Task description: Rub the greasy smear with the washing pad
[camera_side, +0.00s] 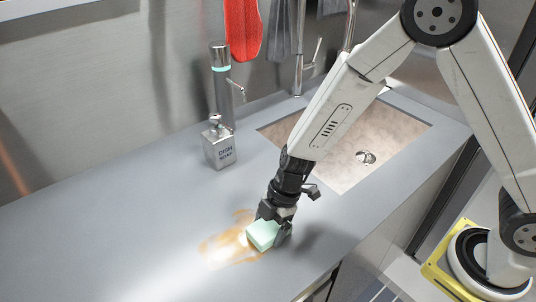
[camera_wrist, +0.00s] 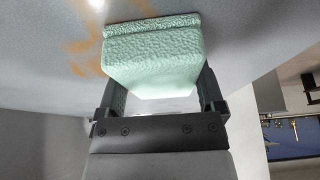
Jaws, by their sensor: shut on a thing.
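The washing pad (camera_side: 262,235) is a pale green block, held by my gripper (camera_side: 273,222) low over the counter at the right part of the greasy smear (camera_side: 222,249). The smear is an orange-brown, uneven patch on the grey counter. In the wrist view the pad (camera_wrist: 152,55) sits between the two fingers of my gripper (camera_wrist: 160,100), and parts of the smear (camera_wrist: 88,52) show beside and behind it. The pad hides some of the smear. I cannot tell whether its underside touches the counter.
A square soap bottle (camera_side: 220,147) and a cylindrical metal dispenser (camera_side: 222,80) stand behind the smear. A sunken sink (camera_side: 350,165) with a drain lies to the right. A red cloth (camera_side: 242,30) and grey cloths hang at the back wall. The counter's left side (camera_side: 90,230) is clear.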

